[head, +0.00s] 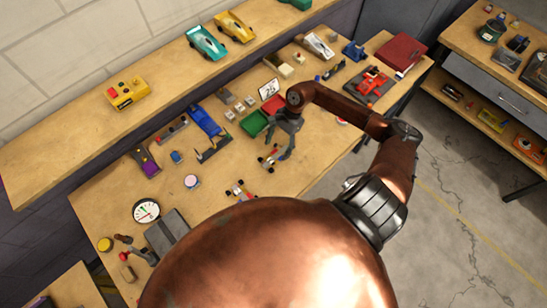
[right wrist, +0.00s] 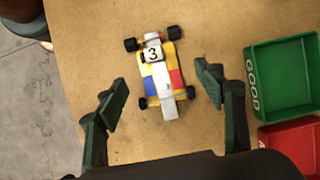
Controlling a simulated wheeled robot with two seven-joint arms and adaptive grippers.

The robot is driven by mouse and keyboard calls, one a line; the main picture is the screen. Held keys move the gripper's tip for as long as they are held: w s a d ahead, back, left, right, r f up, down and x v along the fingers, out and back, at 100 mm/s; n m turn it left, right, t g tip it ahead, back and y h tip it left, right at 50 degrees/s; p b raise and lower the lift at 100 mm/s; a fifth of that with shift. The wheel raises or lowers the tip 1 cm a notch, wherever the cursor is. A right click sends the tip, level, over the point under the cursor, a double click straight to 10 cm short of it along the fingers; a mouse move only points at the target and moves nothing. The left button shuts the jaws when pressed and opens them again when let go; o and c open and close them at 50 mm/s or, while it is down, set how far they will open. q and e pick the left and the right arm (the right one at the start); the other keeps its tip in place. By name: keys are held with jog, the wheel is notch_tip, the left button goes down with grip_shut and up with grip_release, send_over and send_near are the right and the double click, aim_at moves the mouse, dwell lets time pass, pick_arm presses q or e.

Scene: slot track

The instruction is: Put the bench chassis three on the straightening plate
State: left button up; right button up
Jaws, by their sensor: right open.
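The bench chassis three (right wrist: 158,70), white, yellow, red and blue with black wheels and a "3" label, lies on the wooden bench in the right wrist view. In the head view it appears to be the small chassis (head: 270,158) beside my right gripper (head: 283,148). My right gripper is open and empty, its fingertips (right wrist: 162,92) on either side of the chassis and apart from it. A dark grey slab (head: 168,235) at the bench's near left may be the straightening plate. My left gripper is not in view.
A green tray marked GOOD (right wrist: 283,78) and a red tray (right wrist: 293,140) stand right of the chassis. Another small chassis (head: 240,190) lies nearer my body. A round dial (head: 146,211) stands by the slab. Several model cars sit farther back.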

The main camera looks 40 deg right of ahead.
aim_at(272, 159)
jog(key=p+x, duration=0.1)
jog(key=x, duration=0.4)
jog(key=shift+s+a+r, duration=0.1)
jog(key=shift+s+a, duration=0.05)
jog(key=shift+c, duration=0.4)
jog(key=c, duration=1.3)
jog(key=shift+r, duration=0.15)
